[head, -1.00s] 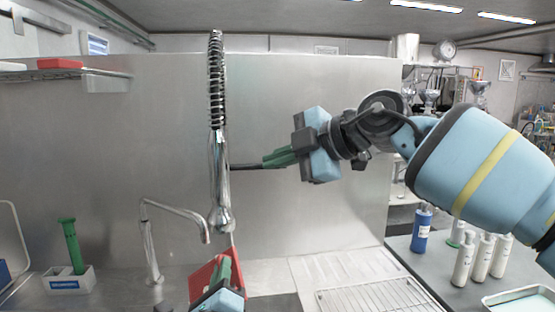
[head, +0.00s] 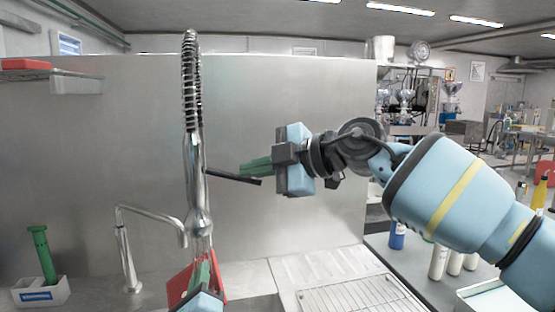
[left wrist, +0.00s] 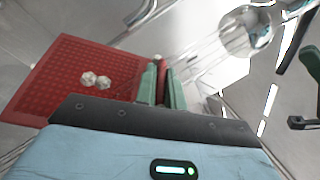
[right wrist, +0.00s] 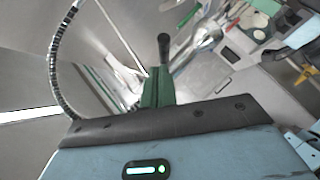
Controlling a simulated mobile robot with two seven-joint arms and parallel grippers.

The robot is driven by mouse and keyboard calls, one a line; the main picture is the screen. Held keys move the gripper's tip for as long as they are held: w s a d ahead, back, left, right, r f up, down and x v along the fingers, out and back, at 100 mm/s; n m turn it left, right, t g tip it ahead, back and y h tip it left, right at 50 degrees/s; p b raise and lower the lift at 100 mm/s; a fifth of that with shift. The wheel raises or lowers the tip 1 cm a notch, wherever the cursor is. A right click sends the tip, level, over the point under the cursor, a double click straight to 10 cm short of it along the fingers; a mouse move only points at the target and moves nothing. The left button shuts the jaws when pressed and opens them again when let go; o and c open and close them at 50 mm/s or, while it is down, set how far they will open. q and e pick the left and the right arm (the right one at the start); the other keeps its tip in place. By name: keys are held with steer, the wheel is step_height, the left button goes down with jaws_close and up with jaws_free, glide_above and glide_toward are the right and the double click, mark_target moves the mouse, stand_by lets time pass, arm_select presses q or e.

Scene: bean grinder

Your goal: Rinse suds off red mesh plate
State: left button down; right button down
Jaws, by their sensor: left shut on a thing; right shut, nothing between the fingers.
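The red mesh plate (head: 180,284) is tilted under the spray head (head: 198,215) at the bottom of the head view. My left gripper (head: 204,272) is shut on its edge. In the left wrist view, the plate (left wrist: 62,88) carries a few white suds clumps (left wrist: 92,80) near its middle. Clear streaks, seemingly water, run from the nozzle (left wrist: 245,32) towards the plate's gripped side. My right gripper (head: 250,167) is shut and empty, its green fingertips just above the sprayer's black lever (head: 233,178), seemingly touching it. The lever slopes down to the right.
A spring hose (head: 191,80) rises above the sprayer. A bent tap (head: 150,215) stands left of it. A green-handled brush (head: 41,255) sits in a white holder at far left. A wire rack (head: 360,297) lies at right, with bottles (head: 438,262) beyond. A steel wall closes the back.

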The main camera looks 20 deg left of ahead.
steer(key=s+v, duration=0.2)
steer(key=v, duration=1.1)
steer(key=s+a+f+n+t+y, duration=0.1)
steer(key=s+a+n+t+y, duration=0.2)
steer(key=a+n, duration=0.25)
steer(key=s+a+f+n+t+y, duration=0.1)
steer(key=s+a+n+t+y, duration=0.1)
steer(key=s+a+n+y, duration=0.3)
step_height(320, 180, down, 11)
steer(key=s+d+t+h, duration=0.1)
steer(key=s+t+h, duration=0.1)
steer(key=t+h, duration=0.9)
steer(key=shift+m+h, duration=0.45)
steer(key=shift+h, duration=0.75)
steer(key=shift+r, duration=0.1)
